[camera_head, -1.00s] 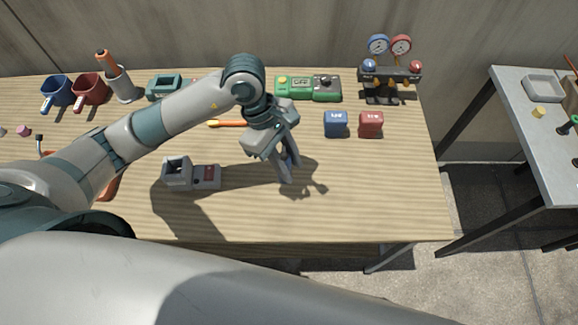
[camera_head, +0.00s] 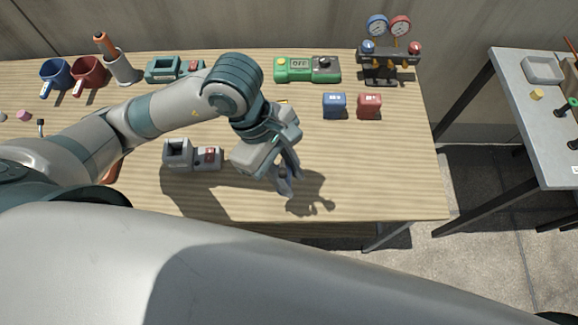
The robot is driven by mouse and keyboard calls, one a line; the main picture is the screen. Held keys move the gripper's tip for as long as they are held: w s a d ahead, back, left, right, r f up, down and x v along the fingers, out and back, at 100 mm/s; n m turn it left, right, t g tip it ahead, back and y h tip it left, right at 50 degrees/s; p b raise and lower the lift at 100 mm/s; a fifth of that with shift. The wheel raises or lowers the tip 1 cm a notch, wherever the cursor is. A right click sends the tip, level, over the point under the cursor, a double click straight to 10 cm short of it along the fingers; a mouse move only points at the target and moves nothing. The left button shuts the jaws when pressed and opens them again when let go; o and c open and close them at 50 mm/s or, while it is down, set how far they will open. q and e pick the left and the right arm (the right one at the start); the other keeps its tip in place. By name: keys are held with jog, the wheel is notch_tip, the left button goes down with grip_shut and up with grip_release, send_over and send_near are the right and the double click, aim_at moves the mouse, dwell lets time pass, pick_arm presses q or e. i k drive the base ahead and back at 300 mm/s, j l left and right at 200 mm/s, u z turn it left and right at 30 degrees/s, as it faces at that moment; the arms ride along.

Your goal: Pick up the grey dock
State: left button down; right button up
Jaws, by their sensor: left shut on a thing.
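The grey dock (camera_head: 178,151) stands on the wooden table left of centre. It has a square open socket at its left and a low right part with a dark red patch. My left gripper (camera_head: 285,183) is to the right of the dock and apart from it, fingers pointing down above the front of the table. It is shut on a small blue-grey thing, mostly hidden by the fingers. A knobbed shadow falls on the table beside it. My right gripper is out of view.
A teal dock (camera_head: 162,71), green box (camera_head: 293,68), gauge stand (camera_head: 388,55), blue block (camera_head: 334,105) and red block (camera_head: 369,106) stand farther back. Blue and red mugs (camera_head: 88,73) are at back left. A side table (camera_head: 545,120) stands right. The table's front right is clear.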

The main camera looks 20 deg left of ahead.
aim_at(193, 155)
jog(key=k+j+u, duration=0.2)
jog(key=j, duration=0.2)
jog(key=j+u, duration=0.15)
jog(key=j, duration=0.25)
jog(key=k+j+u, duration=0.2)
jog(key=j, duration=0.25)
